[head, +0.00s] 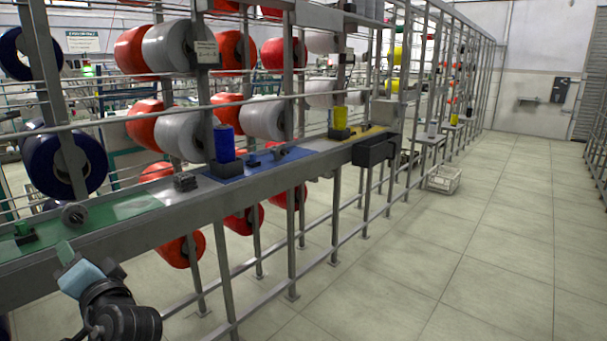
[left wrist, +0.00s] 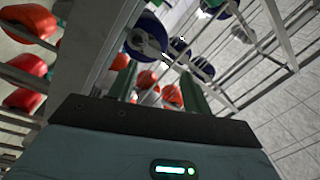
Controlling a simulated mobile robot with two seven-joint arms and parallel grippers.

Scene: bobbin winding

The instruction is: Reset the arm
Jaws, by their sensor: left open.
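My left arm reaches in at the lower left of the head view. Its gripper (head: 92,262) is in front of the metal rail shelf (head: 215,200), just below the shelf's green section (head: 120,215). In the left wrist view its two fingers (left wrist: 160,88) stand apart with nothing between them. Behind them show a blue spool (left wrist: 146,38) and red spools, at a distance. My right gripper is not in view.
A blue bobbin (head: 224,143) and a yellow bobbin (head: 340,118) stand on the shelf, with a black bin (head: 374,151) hung at its front. Large red and white spools (head: 167,48) fill the rack behind.

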